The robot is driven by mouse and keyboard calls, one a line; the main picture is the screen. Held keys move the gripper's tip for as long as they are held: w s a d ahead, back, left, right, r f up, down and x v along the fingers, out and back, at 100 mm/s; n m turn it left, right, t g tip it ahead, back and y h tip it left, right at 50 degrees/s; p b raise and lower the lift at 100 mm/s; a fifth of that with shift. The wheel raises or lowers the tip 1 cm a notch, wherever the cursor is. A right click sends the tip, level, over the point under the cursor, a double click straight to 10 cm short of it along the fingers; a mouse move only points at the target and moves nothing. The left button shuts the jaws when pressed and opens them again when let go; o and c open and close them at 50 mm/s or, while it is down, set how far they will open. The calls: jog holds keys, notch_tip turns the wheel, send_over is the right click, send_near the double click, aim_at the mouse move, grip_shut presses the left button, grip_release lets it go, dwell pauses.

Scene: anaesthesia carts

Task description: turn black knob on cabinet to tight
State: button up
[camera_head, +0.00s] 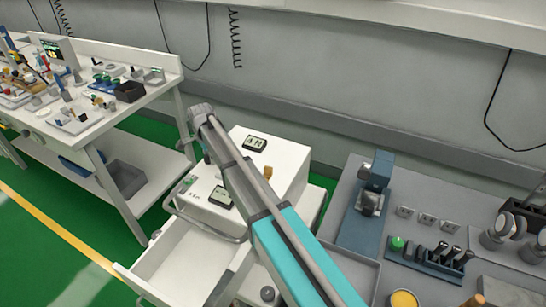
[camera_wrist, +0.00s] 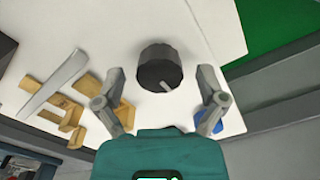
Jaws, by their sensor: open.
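The black knob (camera_wrist: 159,64) shows in the wrist view as a short dark cylinder with a pale pointer mark near its lower edge. It stands on the white top of the cabinet (camera_wrist: 205,35). My gripper (camera_wrist: 162,76) is open, with one finger to the left and one to the right of the knob. A gap shows on both sides, and I see no contact. In the head view the white cabinet (camera_head: 293,158) is partly covered by my arm. I cannot make out the knob or my fingertips there.
Ochre parts (camera_wrist: 70,112) and a grey metal strip (camera_wrist: 57,82) lie left of the gripper. The cabinet has an open drawer (camera_head: 175,262). A cluttered workbench (camera_head: 105,130) stands left, and a grey equipment table (camera_head: 345,205) stands right.

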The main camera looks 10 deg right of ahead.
jog(key=n, duration=0.4)
jog(key=shift+n, duration=0.3)
jog(key=n, duration=0.8)
jog(key=shift+n, duration=0.3)
jog(key=n, duration=0.4)
jog(key=shift+a, duration=0.1)
notch_tip(320, 180, up, 14)
jog(key=p, duration=1.4)
jog(key=s+d+m, duration=0.1)
jog(key=s+d, duration=0.8)
jog(key=d, duration=0.3)
jog(key=s+d+f+m, duration=0.1)
jog(key=s+d, duration=0.8)
jog(key=d, duration=0.3)
jog(key=shift+d+m+b, duration=0.15)
jog(key=shift+m+b, duration=0.25)
jog(key=shift+b, duration=0.05)
